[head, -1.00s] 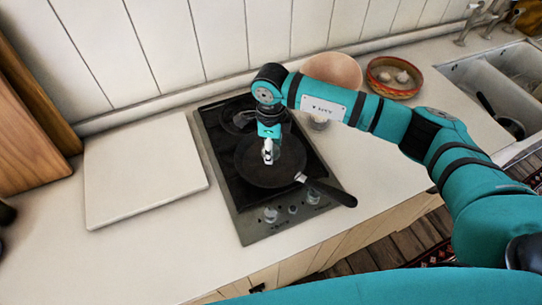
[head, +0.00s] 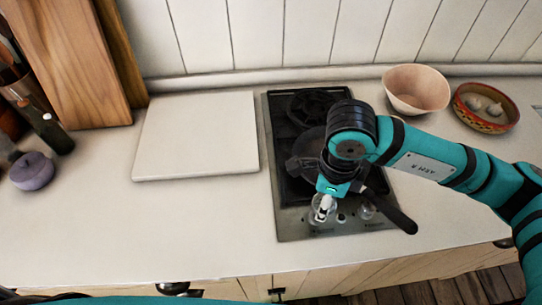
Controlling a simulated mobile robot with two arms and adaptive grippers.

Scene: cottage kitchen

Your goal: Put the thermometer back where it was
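My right gripper (head: 326,208) reaches in from the right and points down over the front of the hob, near its knobs. A small white piece, which looks like the thermometer (head: 325,203), shows at the fingertips and appears to be held there. Its lower end is hard to make out against a shiny knob behind it. The dark frying pan (head: 308,144) sits on the hob, largely hidden by my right arm. Its black handle (head: 392,212) points to the front right. My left gripper is not in view.
A white board (head: 197,137) lies left of the hob (head: 290,222). A pink bowl (head: 416,90) and a patterned bowl with garlic (head: 486,107) stand at the back right. Wooden boards (head: 75,60), a dark bottle and a purple lidded pot (head: 32,171) are at left. The front counter is clear.

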